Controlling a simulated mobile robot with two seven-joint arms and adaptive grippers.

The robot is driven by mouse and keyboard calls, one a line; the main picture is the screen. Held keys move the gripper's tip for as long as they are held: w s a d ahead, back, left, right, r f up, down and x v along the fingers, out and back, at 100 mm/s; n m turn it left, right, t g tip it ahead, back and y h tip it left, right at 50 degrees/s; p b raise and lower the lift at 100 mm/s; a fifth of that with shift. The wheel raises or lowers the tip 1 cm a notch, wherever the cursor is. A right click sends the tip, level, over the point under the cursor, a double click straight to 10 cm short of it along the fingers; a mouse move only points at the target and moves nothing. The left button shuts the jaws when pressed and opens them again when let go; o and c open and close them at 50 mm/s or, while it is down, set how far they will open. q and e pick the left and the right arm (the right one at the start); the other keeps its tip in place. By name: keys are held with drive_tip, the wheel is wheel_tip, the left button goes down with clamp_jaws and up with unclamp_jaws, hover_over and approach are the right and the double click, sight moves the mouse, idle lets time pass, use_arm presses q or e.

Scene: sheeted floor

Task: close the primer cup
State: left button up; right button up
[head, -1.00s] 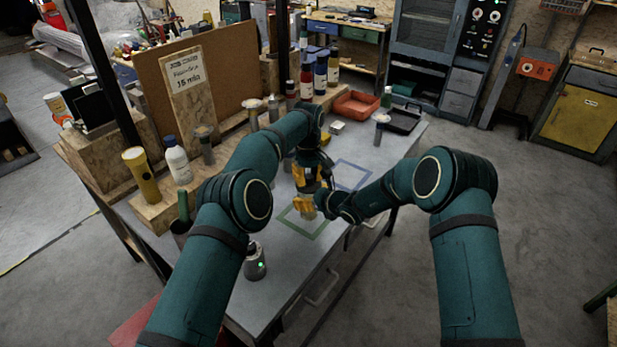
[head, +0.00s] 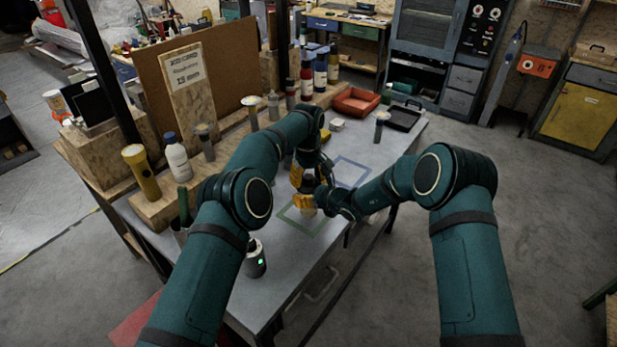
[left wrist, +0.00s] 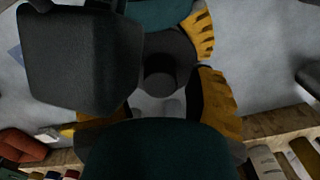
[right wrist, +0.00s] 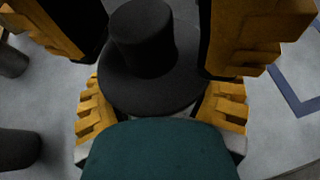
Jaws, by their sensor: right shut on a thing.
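The primer cup is mostly hidden between my grippers; a pale bit of its lower part (head: 308,211) shows below them in the head view. A dark hat-shaped lid, with a round knob (right wrist: 143,45) and wide brim, sits in the middle of the right wrist view. The knob also shows in the left wrist view (left wrist: 158,85). My left gripper (head: 299,177) is above, its fingers on both sides of the knob with gaps, so it is open. My right gripper (head: 306,202) is lower, shut on the cup from the side. Whether the lid is fully seated is unclear.
A green square outline (head: 300,229) lies under the grippers, a blue one (head: 352,172) behind. A small grey device with a green light (head: 255,260) stands at the near left. Bottles and a wooden ledge line the left edge; red (head: 357,102) and black trays are at the back.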

use_arm(q)
drive_tip(key=shift+r, duration=0.1)
wheel_tip(320, 180, up, 7)
drive_tip(key=shift+r, duration=0.15)
idle(0.6)
use_arm(e)
drive_tip(key=o, duration=1.3)
drive_tip(key=v, duration=1.2)
